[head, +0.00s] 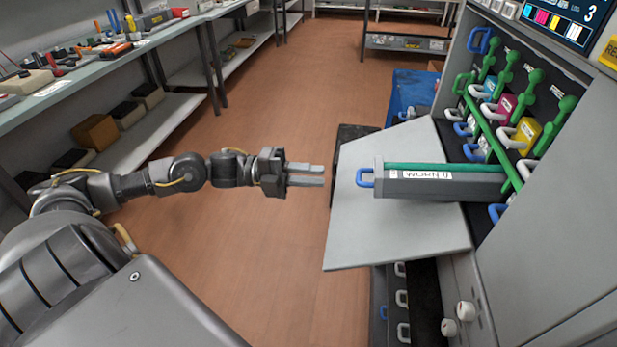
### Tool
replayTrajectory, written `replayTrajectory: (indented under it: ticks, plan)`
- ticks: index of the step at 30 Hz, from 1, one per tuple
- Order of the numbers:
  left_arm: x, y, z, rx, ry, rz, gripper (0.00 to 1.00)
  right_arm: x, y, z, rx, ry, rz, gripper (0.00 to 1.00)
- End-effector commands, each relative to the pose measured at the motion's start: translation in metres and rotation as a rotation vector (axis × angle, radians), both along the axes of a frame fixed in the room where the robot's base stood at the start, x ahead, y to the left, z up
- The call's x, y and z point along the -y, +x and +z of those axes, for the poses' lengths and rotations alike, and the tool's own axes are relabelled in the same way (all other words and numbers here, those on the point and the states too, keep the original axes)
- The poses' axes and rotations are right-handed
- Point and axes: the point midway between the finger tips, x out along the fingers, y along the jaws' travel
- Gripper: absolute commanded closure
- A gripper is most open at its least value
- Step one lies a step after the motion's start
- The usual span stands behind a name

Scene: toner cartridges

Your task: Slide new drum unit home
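The drum unit (435,183) is a long dark grey box with a green top strip, a white label and a blue handle (365,177) at its left end. It lies level over the printer's lowered grey door (350,235), and its right end meets the printer's front opening. My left gripper (322,175) is left of the blue handle, pointing at it, with a clear gap between them. Its two fingers are apart with nothing between them. My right gripper is not in view.
The printer (545,200) stands at right, with green levers and coloured toner cartridges (525,133) in its bay. A blue bin (412,90) stands behind the door. A shelf bench (100,65) with tools runs along the left. The wooden floor between is clear.

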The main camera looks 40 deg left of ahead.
Motion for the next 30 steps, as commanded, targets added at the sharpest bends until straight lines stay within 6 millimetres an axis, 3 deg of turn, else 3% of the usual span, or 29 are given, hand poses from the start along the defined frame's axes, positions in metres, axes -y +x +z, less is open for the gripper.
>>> replayTrajectory:
  ticks: [18,30]
  plan:
    - [0.072,0.035,0.01,0.0,-0.003,0.0,0.8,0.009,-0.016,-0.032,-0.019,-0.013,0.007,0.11]
    - [0.085,0.041,0.011,-0.001,0.0,0.001,0.8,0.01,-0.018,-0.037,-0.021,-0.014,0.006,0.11]
